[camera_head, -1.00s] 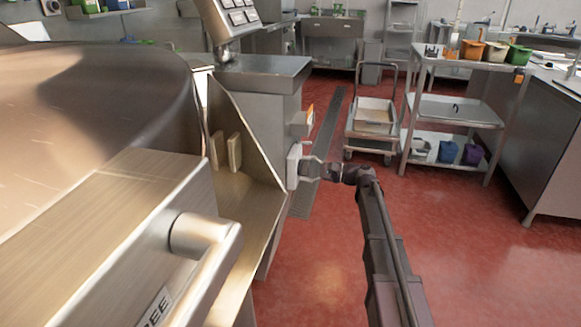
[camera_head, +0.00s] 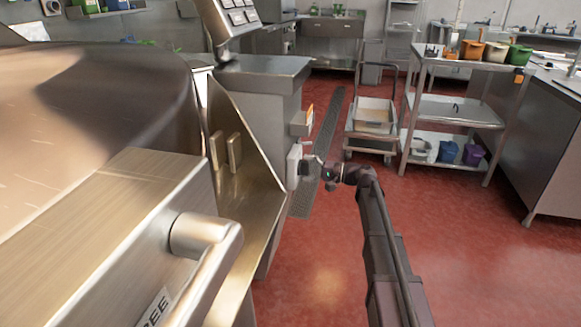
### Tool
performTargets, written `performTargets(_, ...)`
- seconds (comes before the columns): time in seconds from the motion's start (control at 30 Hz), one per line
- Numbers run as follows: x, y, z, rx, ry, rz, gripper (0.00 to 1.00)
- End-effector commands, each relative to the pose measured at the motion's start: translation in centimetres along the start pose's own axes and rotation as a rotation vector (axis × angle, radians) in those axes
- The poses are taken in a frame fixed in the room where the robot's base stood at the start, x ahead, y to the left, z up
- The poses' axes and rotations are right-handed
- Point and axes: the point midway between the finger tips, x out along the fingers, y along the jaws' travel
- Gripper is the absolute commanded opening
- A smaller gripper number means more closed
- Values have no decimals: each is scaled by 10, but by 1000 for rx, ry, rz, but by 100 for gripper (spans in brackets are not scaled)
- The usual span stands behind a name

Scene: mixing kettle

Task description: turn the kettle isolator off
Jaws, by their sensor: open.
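The isolator (camera_head: 294,165) is a pale box on the right side of the kettle's steel pedestal (camera_head: 268,100), low down and seen nearly edge-on. Its switch face points away to the right, so the switch position is hidden. My gripper (camera_head: 309,168) is at the isolator's face, small in the picture; it is open. I cannot tell whether its fingers touch the switch. The large steel kettle (camera_head: 90,100) fills the left of the view.
An orange-marked box (camera_head: 302,121) sits just above the isolator on the same pedestal. A trolley (camera_head: 374,118) and a shelf cart (camera_head: 455,108) with tubs stand behind at the right. The red floor around my arm is clear.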

Motion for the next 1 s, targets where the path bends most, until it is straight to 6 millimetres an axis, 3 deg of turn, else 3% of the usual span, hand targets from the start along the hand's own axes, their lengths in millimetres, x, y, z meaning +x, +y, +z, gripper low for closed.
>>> performTargets(0.37, -7, 0, 0, 2, 1, 1, 100)
performTargets(1.0, -60, 0, 0, 2, 1, 1, 100)
